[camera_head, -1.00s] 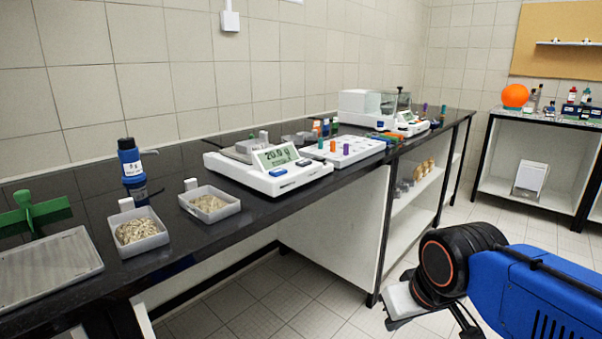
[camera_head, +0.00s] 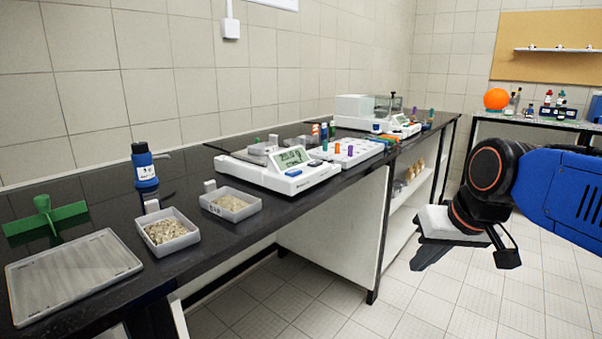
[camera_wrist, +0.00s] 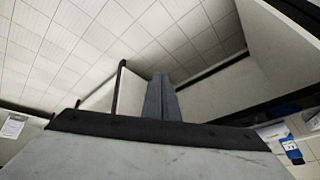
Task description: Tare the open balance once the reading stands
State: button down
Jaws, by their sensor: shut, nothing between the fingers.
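The open balance (camera_head: 262,178) is a white unit on the black bench, with a tilted display (camera_head: 290,158) and a blue key (camera_head: 293,173) on its front. The display shows digits, now too blurred to read surely.
Two sample trays (camera_head: 168,232) (camera_head: 231,204), a blue bottle (camera_head: 144,167) and a grey lidded tray (camera_head: 75,272) stand left of the balance. A white rack (camera_head: 346,152) with coloured vials stands right of it. An enclosed balance (camera_head: 352,113) is farther back. The floor (camera_head: 395,290) is clear.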

jog(key=w+a+r+y, duration=0.3)
jog(key=w+a+r, duration=0.85)
jog(key=w, duration=0.35)
notch_tip(320, 180, up, 10)
jog(key=n+y, duration=0.2)
jog(key=y, duration=0.1)
send_over(297, 172)
jog(key=shift+w, duration=0.1)
jog(key=shift+f, duration=0.1)
jog(key=shift+f, duration=4.3)
jog(key=shift+f, duration=0.2)
jog(key=shift+f, duration=0.25)
jog(key=shift+f, duration=0.45)
jog(key=shift+r, duration=0.9)
